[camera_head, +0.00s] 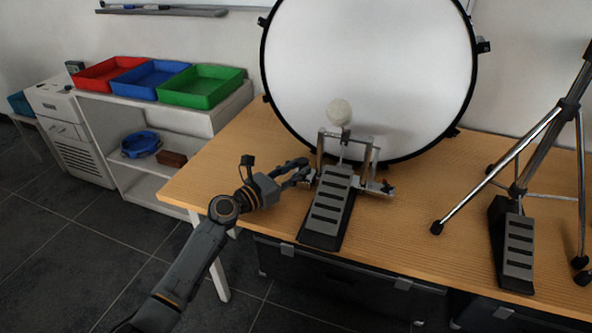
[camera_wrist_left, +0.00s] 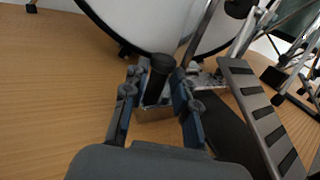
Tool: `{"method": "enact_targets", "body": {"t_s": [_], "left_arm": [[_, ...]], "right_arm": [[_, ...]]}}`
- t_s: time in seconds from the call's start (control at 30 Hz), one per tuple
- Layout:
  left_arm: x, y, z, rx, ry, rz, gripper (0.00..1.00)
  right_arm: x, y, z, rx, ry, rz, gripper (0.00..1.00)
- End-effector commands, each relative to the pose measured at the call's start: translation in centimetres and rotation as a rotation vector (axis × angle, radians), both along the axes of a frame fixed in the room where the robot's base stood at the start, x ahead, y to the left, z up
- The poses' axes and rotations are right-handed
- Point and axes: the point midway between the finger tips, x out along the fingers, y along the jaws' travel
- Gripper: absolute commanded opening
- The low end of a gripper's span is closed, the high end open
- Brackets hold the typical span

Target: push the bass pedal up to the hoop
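The bass pedal (camera_head: 330,202) stands on the wooden table in front of the large white drum (camera_head: 370,70). It has a slotted grey footboard, a metal frame and a round pale beater raised before the drumhead. The drum's black hoop (camera_head: 424,151) runs behind the pedal frame. My left gripper (camera_head: 299,172) is at the left side of the pedal frame, low over the table. In the left wrist view its fingers are apart, on either side of a short black-topped metal post (camera_wrist_left: 157,85); contact is unclear. The footboard (camera_wrist_left: 262,112) lies to its right. My right gripper is out of view.
A chrome stand (camera_head: 520,185) with its own slotted pedal (camera_head: 518,247) stands on the table at right. Red, blue and green trays (camera_head: 203,86) sit on a white shelf at left. Bare table (camera_head: 214,160) lies left of the pedal.

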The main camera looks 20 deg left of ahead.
Motion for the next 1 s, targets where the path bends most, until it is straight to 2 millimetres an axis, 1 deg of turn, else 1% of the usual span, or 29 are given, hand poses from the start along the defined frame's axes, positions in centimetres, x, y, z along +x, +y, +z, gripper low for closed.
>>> {"method": "enact_targets", "body": {"t_s": [0.03, 0.1, 0.27, 0.33, 0.4, 0.5, 0.63, 0.73, 0.97, 1.0], "left_arm": [[0.0, 0.0, 0.0, 0.000, 0.000, 0.000, 0.10], [0.0, 0.0, 0.0, 0.000, 0.000, 0.000, 0.00], [0.0, 0.0, 0.0, 0.000, 0.000, 0.000, 0.00], [0.3, 0.0, -0.1, 0.000, -0.001, 0.001, 0.00], [1.2, 0.0, -0.2, 0.000, -0.001, 0.002, 0.00], [2.9, 0.0, -0.2, -0.002, -0.002, 0.004, 0.00], [4.4, -0.1, -0.1, 0.000, -0.001, 0.003, 0.00], [4.8, -0.1, 0.0, 0.000, -0.001, 0.002, 0.00], [4.8, 0.0, 0.1, -0.001, -0.003, 0.004, 0.00], [4.8, 0.0, 0.2, -0.001, -0.003, 0.005, 0.31]], "right_arm": [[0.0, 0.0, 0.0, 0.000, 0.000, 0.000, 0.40], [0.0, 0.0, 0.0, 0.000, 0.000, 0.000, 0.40], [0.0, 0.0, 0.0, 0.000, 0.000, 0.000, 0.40], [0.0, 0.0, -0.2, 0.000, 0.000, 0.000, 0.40], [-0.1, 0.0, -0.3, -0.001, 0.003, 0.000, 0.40], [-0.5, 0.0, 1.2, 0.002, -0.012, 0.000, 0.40], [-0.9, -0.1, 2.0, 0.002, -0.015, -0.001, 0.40], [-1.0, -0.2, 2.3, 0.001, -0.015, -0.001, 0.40], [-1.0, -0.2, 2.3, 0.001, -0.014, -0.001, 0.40], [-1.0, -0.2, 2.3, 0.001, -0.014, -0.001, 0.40]]}}
